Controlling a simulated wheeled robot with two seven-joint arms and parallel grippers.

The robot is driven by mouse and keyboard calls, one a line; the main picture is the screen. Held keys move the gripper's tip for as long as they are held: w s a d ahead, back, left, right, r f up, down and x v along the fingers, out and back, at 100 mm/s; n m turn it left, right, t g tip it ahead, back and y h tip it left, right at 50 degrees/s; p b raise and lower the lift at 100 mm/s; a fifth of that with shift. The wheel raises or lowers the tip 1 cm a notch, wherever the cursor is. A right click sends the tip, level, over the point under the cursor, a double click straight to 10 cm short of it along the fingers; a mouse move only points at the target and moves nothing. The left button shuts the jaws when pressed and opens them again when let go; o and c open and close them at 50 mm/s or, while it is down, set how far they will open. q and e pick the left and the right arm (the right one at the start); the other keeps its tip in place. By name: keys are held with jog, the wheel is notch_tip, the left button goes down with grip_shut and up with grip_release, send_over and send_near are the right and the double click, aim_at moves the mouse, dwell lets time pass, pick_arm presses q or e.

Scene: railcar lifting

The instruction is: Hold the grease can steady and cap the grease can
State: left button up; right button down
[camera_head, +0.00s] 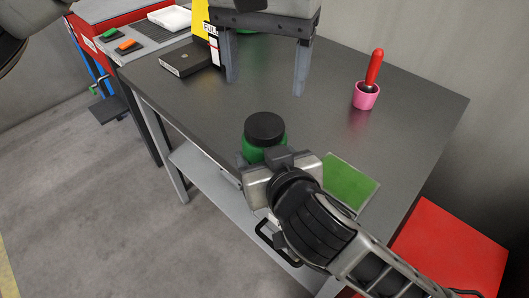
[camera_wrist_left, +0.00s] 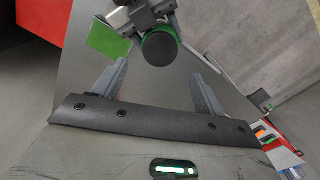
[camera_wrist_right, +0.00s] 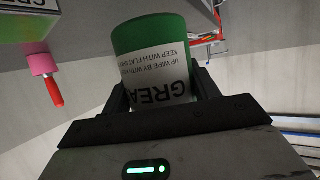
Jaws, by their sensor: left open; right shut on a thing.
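The green grease can (camera_head: 258,154) stands near the table's front edge. A black cap (camera_head: 265,126) covers its top; the left wrist view shows the cap (camera_wrist_left: 159,48) from above, with a green rim around part of it. My right gripper (camera_head: 268,168) is shut on the can's side, and the right wrist view shows the can (camera_wrist_right: 150,38) and its white label between the fingers. My left gripper (camera_head: 265,85) is open and empty, fingers pointing down, above the table and behind the can. The left wrist view shows nothing between its fingers (camera_wrist_left: 160,85).
A pink cup (camera_head: 366,97) with a red-handled tool stands at the back right. A black box (camera_head: 188,60) and yellow sign (camera_head: 200,20) are at the left. A red box (camera_head: 455,250) is beyond the table's right end.

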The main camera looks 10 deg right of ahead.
aim_at(264, 124)
pick_arm(q)
jog(key=shift+f, duration=0.1)
jog(key=shift+f, duration=3.95)
jog(key=c, duration=1)
jog(key=o, duration=1.1)
jog(key=shift+r, duration=2.3)
jog(key=shift+c, duration=0.5)
notch_tip(264, 124, up, 4)
jog(key=shift+f, duration=0.2)
